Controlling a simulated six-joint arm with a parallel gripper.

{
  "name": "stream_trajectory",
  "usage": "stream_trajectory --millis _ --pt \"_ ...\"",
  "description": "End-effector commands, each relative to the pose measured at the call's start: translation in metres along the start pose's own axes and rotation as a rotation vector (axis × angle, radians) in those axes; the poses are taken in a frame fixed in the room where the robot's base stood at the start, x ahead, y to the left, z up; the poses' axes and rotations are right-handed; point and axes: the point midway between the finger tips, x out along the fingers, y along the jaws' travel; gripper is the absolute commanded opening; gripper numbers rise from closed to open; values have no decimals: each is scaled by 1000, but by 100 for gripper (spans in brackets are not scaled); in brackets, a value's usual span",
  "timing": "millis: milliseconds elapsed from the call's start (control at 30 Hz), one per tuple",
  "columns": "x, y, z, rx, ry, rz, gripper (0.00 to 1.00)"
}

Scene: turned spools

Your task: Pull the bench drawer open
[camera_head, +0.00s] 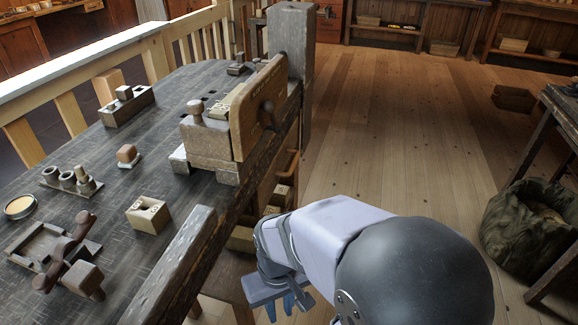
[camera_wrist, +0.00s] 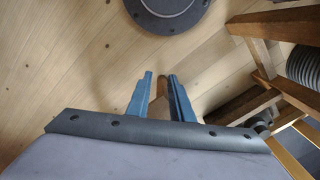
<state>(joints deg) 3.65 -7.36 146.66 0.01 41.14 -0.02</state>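The workbench (camera_head: 165,185) has a dark, worn top and stands at the left of the head view. Below its right edge, behind my arm, small wooden boxes (camera_head: 283,195) show beside a pale wooden edge; I cannot tell whether this is the drawer. No drawer front or handle shows clearly. My gripper (camera_head: 287,306) points down beside the bench's front right side, low in the picture. In the wrist view its two blue fingers (camera_wrist: 160,76) stand apart. A narrow brown shape (camera_wrist: 160,88) shows between them; I cannot tell whether it is a handle or shadow, or whether they touch it.
A wooden vise (camera_head: 215,138) stands on the bench's right edge. Blocks, spools and a small box (camera_head: 148,214) lie on the top. Wooden beams (camera_wrist: 265,65) and a ribbed grey cylinder (camera_wrist: 303,66) fill the wrist view's right. A dark sack (camera_head: 530,228) stands right; floor between is clear.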

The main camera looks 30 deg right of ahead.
Motion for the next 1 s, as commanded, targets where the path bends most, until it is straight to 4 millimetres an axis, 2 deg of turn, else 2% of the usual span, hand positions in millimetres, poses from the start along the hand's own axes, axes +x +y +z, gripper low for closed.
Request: stream_trajectory --millis 300,400,467,533,600,667,733,867,900,967,1000 --pt "110 64 50 349 -272 -49 20" --pt "143 89 60 421 -339 -58 20" --pt "167 111 56 445 -328 -48 20" --pt "199 145 39 440 -253 -17 20" --pt "223 180 12 380 -136 24 20" --pt "237 205 -13 309 -33 61 20" --pt "244 229 -46 205 91 107 20" --pt "237 261 -117 -15 333 205 20" --pt "229 267 -140 -88 410 239 20" --pt "213 274 -174 -197 526 297 20" --pt "199 277 -195 -269 603 337 20"
